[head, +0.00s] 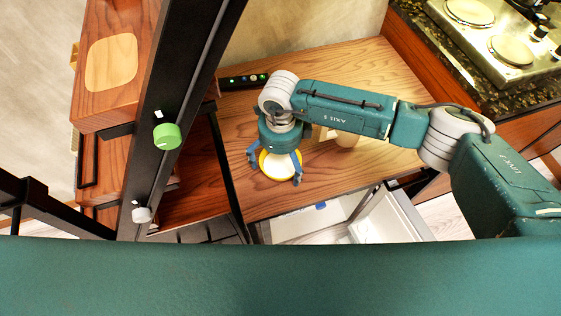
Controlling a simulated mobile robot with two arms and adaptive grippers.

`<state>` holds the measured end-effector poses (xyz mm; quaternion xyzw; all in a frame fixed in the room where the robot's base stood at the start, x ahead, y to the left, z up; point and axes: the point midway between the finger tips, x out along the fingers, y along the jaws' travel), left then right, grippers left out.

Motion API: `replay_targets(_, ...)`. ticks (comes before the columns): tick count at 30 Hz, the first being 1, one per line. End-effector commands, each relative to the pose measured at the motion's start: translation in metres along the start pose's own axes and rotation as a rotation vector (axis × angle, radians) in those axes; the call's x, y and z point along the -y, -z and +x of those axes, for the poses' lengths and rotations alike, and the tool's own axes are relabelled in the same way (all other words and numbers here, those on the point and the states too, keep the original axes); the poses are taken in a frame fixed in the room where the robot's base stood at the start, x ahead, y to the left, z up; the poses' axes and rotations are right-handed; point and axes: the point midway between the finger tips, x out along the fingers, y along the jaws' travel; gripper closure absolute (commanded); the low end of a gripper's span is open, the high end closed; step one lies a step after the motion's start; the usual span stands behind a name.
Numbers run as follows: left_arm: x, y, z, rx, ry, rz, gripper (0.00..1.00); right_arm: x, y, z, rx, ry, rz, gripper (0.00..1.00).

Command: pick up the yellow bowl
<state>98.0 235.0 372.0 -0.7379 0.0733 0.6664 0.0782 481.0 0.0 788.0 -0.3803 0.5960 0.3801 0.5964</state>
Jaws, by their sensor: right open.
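The yellow bowl (281,176) stands on the wooden counter (330,185), with a yellow rim and a pale inside. My right gripper (277,169) is open above it, its blue fingers spread at the bowl's left, right and front edges. The palm and wrist hide the back part of the bowl. I cannot tell whether the fingers touch it. My left gripper is not in view.
A cream-coloured object (345,137) stands behind my right arm, partly hidden. A stove (490,40) is at the upper right. An open white drawer (385,222) lies below the counter's front edge. A black metal post (180,110) stands left of the counter.

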Motion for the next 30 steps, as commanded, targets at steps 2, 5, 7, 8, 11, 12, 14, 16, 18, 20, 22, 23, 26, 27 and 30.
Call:
replay_targets(2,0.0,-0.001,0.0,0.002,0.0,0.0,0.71,0.0,0.0,0.0,0.0,0.0,0.0,0.0)
replay_targets(5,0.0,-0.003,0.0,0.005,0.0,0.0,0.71,0.0,0.0,0.0,0.0,0.0,0.0,0.2)
replay_targets(7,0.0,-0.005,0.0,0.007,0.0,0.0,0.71,0.0,0.0,0.0,0.0,0.0,0.0,0.34)
replay_targets(8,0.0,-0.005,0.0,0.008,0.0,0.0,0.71,0.0,0.0,0.0,0.0,0.0,0.0,0.4)
replay_targets(11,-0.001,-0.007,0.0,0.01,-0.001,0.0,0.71,0.0,0.0,-0.001,0.001,0.0,0.0,0.51)
replay_targets(12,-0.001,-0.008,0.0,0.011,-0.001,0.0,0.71,0.0,0.0,-0.001,0.001,0.0,0.0,0.51)
replay_targets(14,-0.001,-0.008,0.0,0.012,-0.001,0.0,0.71,0.0,0.0,-0.001,0.001,0.0,0.0,0.51)
replay_targets(16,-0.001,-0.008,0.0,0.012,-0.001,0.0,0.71,0.0,0.0,-0.001,0.001,0.0,0.0,0.51)
replay_targets(18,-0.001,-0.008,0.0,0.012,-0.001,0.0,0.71,0.0,0.0,-0.001,0.001,0.0,0.0,0.51)
replay_targets(20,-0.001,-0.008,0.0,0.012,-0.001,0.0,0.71,0.0,0.0,-0.002,0.001,0.0,0.0,0.51)
replay_targets(22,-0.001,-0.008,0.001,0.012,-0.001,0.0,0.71,0.0,-0.001,-0.004,0.001,0.0,0.0,0.51)
replay_targets(23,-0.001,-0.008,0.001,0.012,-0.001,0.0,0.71,0.0,-0.001,-0.004,0.001,0.0,0.0,0.51)
replay_targets(26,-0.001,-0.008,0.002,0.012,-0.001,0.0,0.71,0.0,-0.001,-0.009,0.001,0.0,0.0,0.51)
replay_targets(27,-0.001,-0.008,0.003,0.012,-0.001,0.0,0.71,0.001,-0.001,-0.011,0.001,0.0,0.0,0.51)
replay_targets(30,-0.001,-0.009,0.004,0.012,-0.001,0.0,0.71,0.001,-0.001,-0.019,0.003,0.001,-0.001,0.51)
